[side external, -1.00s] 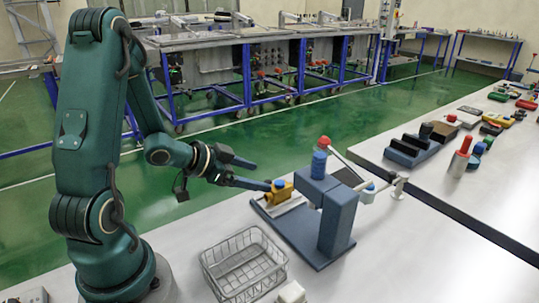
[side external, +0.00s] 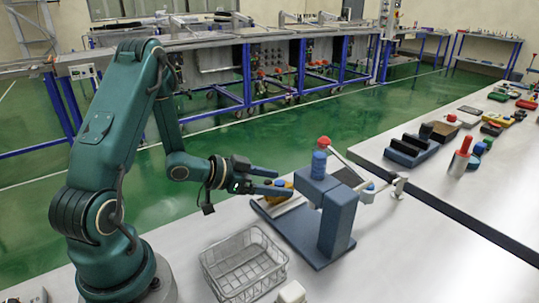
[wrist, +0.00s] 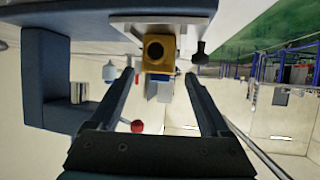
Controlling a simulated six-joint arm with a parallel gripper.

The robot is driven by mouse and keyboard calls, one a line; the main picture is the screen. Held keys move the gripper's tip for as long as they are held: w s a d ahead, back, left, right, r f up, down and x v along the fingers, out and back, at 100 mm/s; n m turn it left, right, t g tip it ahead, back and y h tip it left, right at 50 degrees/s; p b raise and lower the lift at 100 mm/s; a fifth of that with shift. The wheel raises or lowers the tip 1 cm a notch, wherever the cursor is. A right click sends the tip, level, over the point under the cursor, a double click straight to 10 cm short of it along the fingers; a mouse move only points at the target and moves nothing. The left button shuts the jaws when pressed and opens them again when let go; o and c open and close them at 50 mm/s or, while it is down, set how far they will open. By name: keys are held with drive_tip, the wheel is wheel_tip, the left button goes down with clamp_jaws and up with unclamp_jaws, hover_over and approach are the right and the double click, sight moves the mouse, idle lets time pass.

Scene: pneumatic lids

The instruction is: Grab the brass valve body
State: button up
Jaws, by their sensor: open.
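The brass valve body (side external: 277,199) is a yellow block with a blue cap, lying on the blue fixture's base in the side external view, partly hidden by a finger. In the wrist view the brass body (wrist: 158,67) shows its square face with a round dark bore, at the top centre. My gripper (side external: 285,182) is open at the valve body. In the wrist view my gripper (wrist: 159,75) has its fingertips apart on either side of the brass body, with gaps visible. Contact cannot be told.
A blue press-like fixture (side external: 338,222) with an upright post and a red-knobbed lever (side external: 324,142) stands just right of the valve body. A wire basket (side external: 243,265) sits in front on the table, beside a small white block (side external: 291,293). Bare table lies at right front.

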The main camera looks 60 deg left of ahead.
clamp_jaws()
idle(1.4)
